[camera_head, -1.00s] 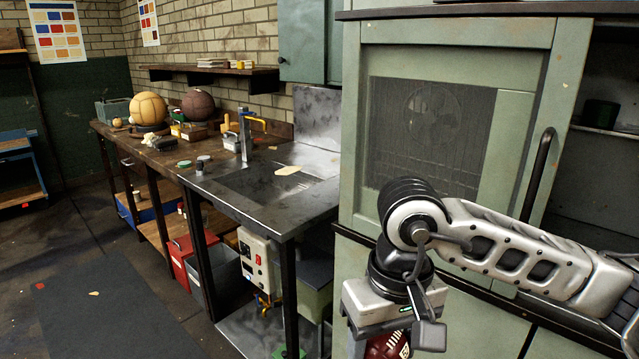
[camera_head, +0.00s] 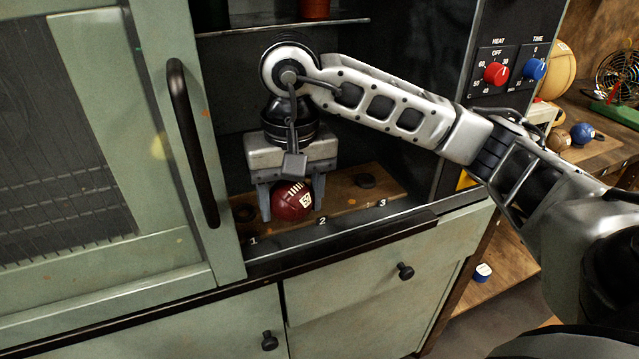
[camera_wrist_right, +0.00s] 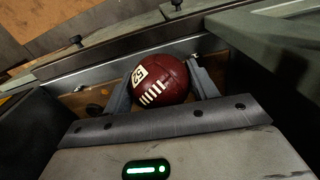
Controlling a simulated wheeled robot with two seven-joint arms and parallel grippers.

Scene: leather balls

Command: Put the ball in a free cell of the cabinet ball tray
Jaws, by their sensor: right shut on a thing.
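The ball (camera_head: 293,203) is dark red leather with white lacing and a white number patch. My right gripper (camera_head: 292,200) is shut on it, one finger on each side; the wrist view also shows the ball (camera_wrist_right: 160,80) between the fingers. The cabinet ball tray (camera_head: 345,197) is a wooden board inside the open cabinet, with cells marked 1, 2 and 3 along its front. The ball is at the middle cell, number 2; I cannot tell whether it touches the tray. The cells at 1 (camera_head: 245,212) and 3 (camera_head: 366,181) show dark rings and no ball. My left gripper is out of view.
A green cabinet door with a black handle (camera_head: 192,140) stands left of the opening. A shelf (camera_head: 290,27) is above my gripper. A panel with red and blue knobs (camera_head: 515,70) bounds the right side. Drawers (camera_head: 380,275) are below the opening.

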